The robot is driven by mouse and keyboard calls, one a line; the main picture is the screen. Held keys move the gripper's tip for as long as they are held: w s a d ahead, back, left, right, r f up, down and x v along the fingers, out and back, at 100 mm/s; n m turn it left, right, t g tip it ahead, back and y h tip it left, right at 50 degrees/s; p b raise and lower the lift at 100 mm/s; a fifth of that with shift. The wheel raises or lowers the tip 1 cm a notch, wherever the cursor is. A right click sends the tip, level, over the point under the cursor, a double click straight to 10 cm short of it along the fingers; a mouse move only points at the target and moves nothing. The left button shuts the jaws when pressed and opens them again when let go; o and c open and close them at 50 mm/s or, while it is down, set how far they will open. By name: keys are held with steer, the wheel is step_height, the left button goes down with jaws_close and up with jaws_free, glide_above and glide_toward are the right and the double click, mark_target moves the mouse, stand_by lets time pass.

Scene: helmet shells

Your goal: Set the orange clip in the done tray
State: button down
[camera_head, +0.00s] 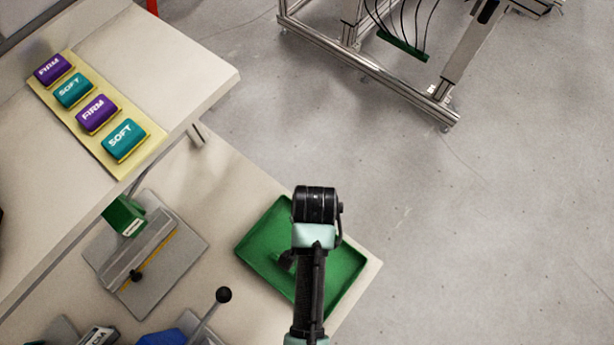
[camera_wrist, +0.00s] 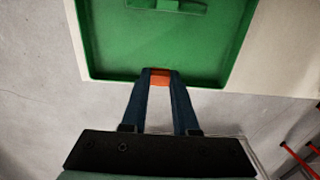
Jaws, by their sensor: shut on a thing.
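My gripper (camera_wrist: 160,76) is shut on the orange clip (camera_wrist: 160,79), which shows between the fingertips in the wrist view. The clip appears at the near rim of the green tray (camera_wrist: 100,45) in that view; its height above the tray cannot be told. In the head view the green tray (camera_head: 262,235) lies on the table's right corner, partly covered by my arm. The clip is hidden there. No label on the tray is readable.
A grey fixture plate (camera_head: 185,235) with a green block (camera_head: 124,215) stands left of the tray. A black-knobbed lever (camera_head: 223,295) rises near the tray's lower left. A yellow strip (camera_head: 120,160) holds purple and teal pads. Bare floor lies to the right.

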steer(key=shift+a+f, duration=0.1)
steer(key=shift+f, duration=3.35)
steer(key=shift+f, duration=0.1)
steer(key=c, duration=0.7)
jaws_free()
